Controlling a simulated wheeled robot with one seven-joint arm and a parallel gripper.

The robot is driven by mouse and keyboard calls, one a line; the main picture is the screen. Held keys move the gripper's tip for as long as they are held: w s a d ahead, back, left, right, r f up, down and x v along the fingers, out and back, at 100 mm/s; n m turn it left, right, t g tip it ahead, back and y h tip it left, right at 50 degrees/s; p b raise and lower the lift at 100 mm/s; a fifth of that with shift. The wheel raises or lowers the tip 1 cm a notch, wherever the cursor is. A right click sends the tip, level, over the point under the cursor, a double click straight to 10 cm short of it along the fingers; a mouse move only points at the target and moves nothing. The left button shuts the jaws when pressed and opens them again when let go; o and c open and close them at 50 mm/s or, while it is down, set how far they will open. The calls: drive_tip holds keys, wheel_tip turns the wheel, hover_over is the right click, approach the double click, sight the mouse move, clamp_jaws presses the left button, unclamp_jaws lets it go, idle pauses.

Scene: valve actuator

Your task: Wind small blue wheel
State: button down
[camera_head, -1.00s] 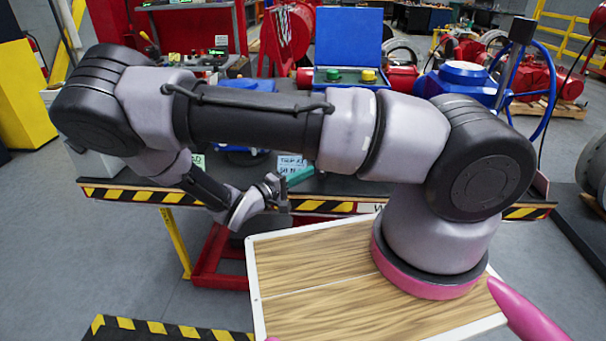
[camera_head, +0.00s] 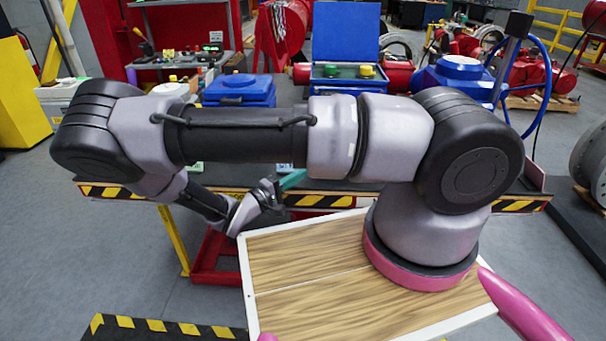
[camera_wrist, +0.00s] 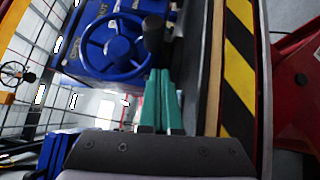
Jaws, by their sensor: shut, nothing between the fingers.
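A blue spoked handwheel (camera_wrist: 113,46) with a dark knob (camera_wrist: 154,34) shows in the upper part of the wrist view, on the face of a blue housing (camera_wrist: 140,8). I cannot pick out this wheel in the head view, where my arm covers much of the table. My gripper (camera_wrist: 161,72) has teal fingers that lie together, empty. Their tips point toward the wheel's lower right, just below the knob in the picture; I cannot tell if they touch. In the head view my gripper (camera_head: 296,178) is low at the table's front edge.
A black table with a yellow-black striped edge (camera_head: 318,201) runs behind my arm. On it stand a blue case (camera_head: 238,88), a blue box with green and yellow buttons (camera_head: 347,72), and a blue actuator (camera_head: 460,75) with a large blue wheel (camera_head: 550,75).

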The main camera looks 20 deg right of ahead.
drive_tip(key=f+v, duration=0.1)
drive_tip(key=v, duration=0.9)
drive_tip(key=d+r+m+g+y, duration=0.4)
drive_tip(key=r+y, duration=0.3)
drive_tip(key=r, duration=0.5)
drive_tip(key=d+r+m+g+y, duration=0.2)
drive_tip(key=r+m+g+y, duration=0.35)
drive_tip(key=r, duration=0.75)
drive_tip(key=s+d+r+t+y, duration=0.3)
drive_tip(key=s+d+r+t, duration=0.1)
drive_tip(key=r, duration=0.6)
drive_tip(key=s+d+r+t+y, duration=0.3)
drive_tip(key=s+d+r+t, duration=0.1)
drive_tip(key=r, duration=0.6)
drive_tip(key=shift+s+d+m, duration=0.35)
drive_tip(key=shift+s+m, duration=0.1)
